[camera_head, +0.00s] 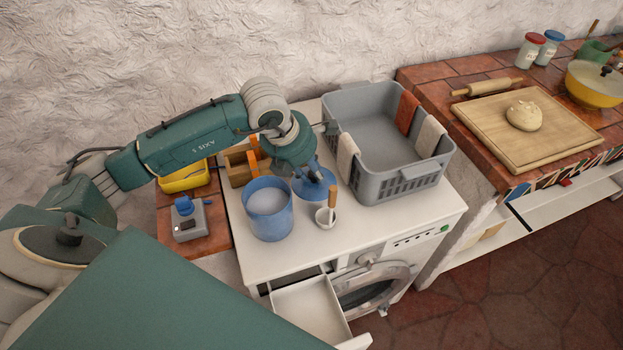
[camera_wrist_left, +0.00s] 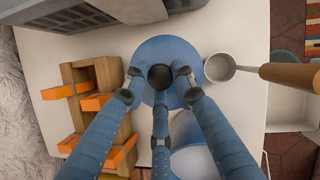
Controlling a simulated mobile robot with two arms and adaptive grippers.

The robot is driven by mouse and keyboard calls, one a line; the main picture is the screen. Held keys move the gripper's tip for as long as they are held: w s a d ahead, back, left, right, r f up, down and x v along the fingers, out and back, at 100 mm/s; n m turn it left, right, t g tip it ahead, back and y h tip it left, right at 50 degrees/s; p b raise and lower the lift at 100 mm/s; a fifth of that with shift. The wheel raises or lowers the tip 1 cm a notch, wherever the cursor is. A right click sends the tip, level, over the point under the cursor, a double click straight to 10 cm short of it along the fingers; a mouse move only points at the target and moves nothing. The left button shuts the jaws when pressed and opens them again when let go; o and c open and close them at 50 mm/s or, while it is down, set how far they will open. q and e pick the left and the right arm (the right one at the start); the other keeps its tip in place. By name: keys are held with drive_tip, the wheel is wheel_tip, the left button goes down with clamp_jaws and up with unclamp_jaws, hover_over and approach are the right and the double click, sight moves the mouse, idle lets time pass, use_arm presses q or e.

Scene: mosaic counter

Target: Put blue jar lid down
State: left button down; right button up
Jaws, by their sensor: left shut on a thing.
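The blue jar lid (camera_head: 314,188) is a round disc with a dark knob, between the jar and the grey basket. My left gripper (camera_head: 312,172) is above it, its fingers shut around the knob. In the left wrist view, the three blue fingers (camera_wrist_left: 160,80) close on the knob at the middle of the lid (camera_wrist_left: 152,50). The lid is at or just above the white top; I cannot tell if it touches. The blue jar (camera_head: 270,222) stands upright and uncovered to the left, pale inside; it also shows in the left wrist view (camera_wrist_left: 182,128). My right gripper is not in view.
A white scoop (camera_head: 323,221) with a wooden handle lies close to the lid. A wooden rack (camera_head: 237,172) with orange pieces stands behind the jar. A grey basket (camera_head: 385,187) with cloths stands to the right. The white top (camera_head: 300,260) is free along its front.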

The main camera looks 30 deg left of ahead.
sight(311, 183)
use_arm(q)
wheel_tip(311, 183, down, 2)
drive_tip(key=shift+s+f+p, duration=0.1)
drive_tip(key=shift+f+p, duration=0.05)
drive_tip(key=shift+p, duration=0.15)
wheel_tip(311, 183, down, 2)
drive_tip(key=shift+f, duration=0.1)
drive_tip(key=c, duration=1.7)
unclamp_jaws()
drive_tip(key=shift+a+r, duration=0.1)
drive_tip(key=shift+r, duration=0.25)
drive_tip(key=shift+b+v, duration=1.05)
drive_tip(key=shift+v, duration=4.7)
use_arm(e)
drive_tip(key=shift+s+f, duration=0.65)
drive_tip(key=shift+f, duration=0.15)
